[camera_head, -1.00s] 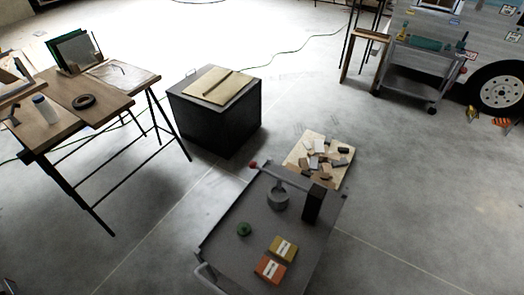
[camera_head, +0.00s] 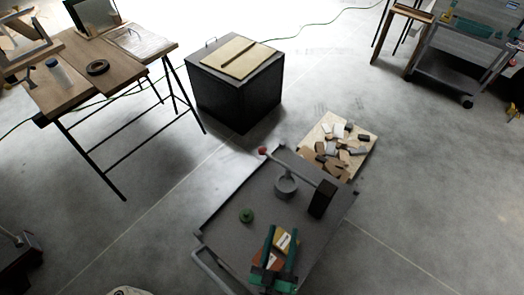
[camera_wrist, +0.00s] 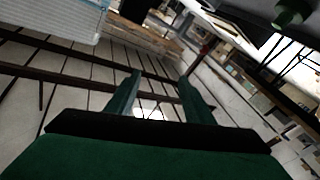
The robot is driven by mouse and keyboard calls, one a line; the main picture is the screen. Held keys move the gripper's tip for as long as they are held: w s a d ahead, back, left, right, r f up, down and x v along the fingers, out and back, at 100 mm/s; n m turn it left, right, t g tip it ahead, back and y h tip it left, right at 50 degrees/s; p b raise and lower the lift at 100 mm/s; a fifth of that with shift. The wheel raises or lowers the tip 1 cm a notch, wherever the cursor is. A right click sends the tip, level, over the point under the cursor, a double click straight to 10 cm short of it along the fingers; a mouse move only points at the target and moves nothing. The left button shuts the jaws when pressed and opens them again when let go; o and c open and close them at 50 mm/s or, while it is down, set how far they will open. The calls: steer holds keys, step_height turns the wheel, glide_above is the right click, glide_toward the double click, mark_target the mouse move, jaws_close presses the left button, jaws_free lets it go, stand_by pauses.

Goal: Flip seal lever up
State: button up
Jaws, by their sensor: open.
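The seal lever (camera_head: 297,164) is a grey bar with a red ball (camera_head: 262,151) at its end. It runs from a black block (camera_head: 322,199) over the back of the grey cart (camera_head: 230,212), near a round grey cup (camera_head: 286,186). I cannot tell its exact tilt. My gripper (camera_head: 283,232), with green fingers, is over the cart's front part, in front of the lever and apart from it. In the wrist view my gripper (camera_wrist: 160,76) is open with nothing between its fingers, and the lever cannot be made out.
A green round piece (camera_head: 246,215) lies on the cart. A yellow box (camera_head: 286,241) and an orange box are partly hidden by my gripper. A board with several blocks (camera_head: 338,146) is behind the cart. A black cabinet (camera_head: 237,90) and a wooden table (camera_head: 90,75) stand left.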

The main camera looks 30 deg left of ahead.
mark_target(264, 154)
steer(key=w+a+f+n+g+y, duration=0.1)
steer(key=w+a+n+g+y, duration=0.1)
steer(key=w+a+n, duration=0.2)
steer(key=w+a+f+n+g+y, duration=0.2)
steer(key=w+a+n+y, duration=0.1)
steer(key=w+a, duration=0.8)
steer(key=w+a+f+n+g+y, duration=0.2)
steer(key=w+a+n, duration=0.4)
steer(key=w, duration=0.6)
steer(key=shift+w+a+f+y, duration=0.1)
steer(key=shift+w+a+y, duration=0.1)
steer(key=shift+a, duration=0.4)
steer(key=shift+w+a+y, duration=0.1)
steer(key=shift+a+y, duration=0.1)
steer(key=shift+a, duration=0.4)
jaws_close()
steer(key=shift+w+d, duration=0.1)
